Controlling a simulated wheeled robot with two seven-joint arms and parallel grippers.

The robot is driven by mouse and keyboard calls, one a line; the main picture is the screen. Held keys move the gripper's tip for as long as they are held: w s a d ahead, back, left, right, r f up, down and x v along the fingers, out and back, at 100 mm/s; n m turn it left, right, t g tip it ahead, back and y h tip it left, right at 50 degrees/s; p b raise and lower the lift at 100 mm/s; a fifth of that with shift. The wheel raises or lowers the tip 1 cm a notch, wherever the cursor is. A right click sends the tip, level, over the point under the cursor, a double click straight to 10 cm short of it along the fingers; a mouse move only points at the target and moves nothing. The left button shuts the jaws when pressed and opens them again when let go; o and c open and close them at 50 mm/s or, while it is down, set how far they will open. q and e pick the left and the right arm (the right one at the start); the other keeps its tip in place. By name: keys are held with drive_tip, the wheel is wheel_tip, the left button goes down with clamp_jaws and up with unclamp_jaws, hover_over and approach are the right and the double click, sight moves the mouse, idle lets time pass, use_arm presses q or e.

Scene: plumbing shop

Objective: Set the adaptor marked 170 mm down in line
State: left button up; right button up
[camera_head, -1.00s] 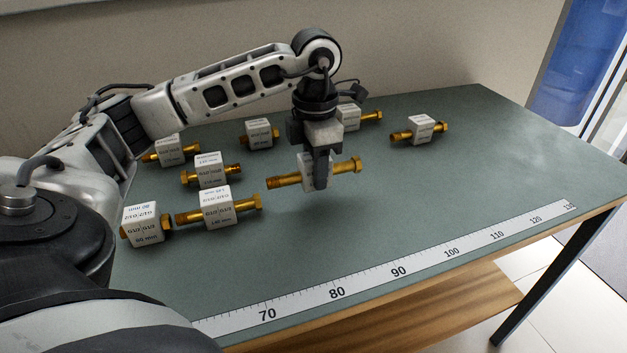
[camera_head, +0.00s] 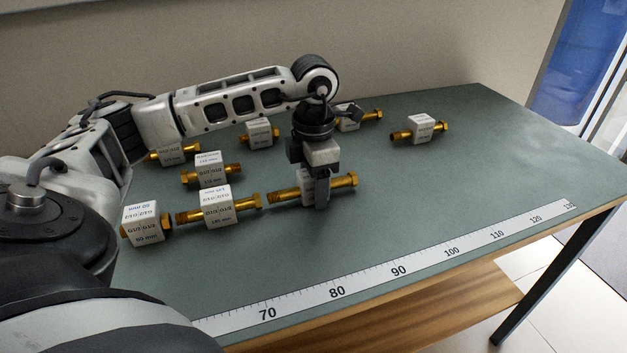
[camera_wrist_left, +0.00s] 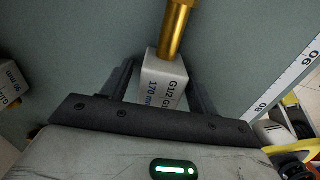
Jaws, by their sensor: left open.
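The adaptor marked 170 mm (camera_wrist_left: 164,75) is a brass fitting with a white label block. In the left wrist view its block sits between the two fingers of my left gripper (camera_wrist_left: 158,98), which stand open, one on each side. My right gripper is not in view.
More labelled brass adaptors stand farther back, including one at the right (camera_head: 421,129) and one behind the row (camera_head: 209,171). A ruler strip (camera_head: 399,271) runs along the table's front edge. The table (camera_head: 490,160) is clear on the right.

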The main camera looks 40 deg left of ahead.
use_arm(q)
wheel_tip(320, 180, up, 12)
drive_tip(key=p, duration=0.1)
drive_tip(key=shift+r, duration=0.2)
idle(0.6)
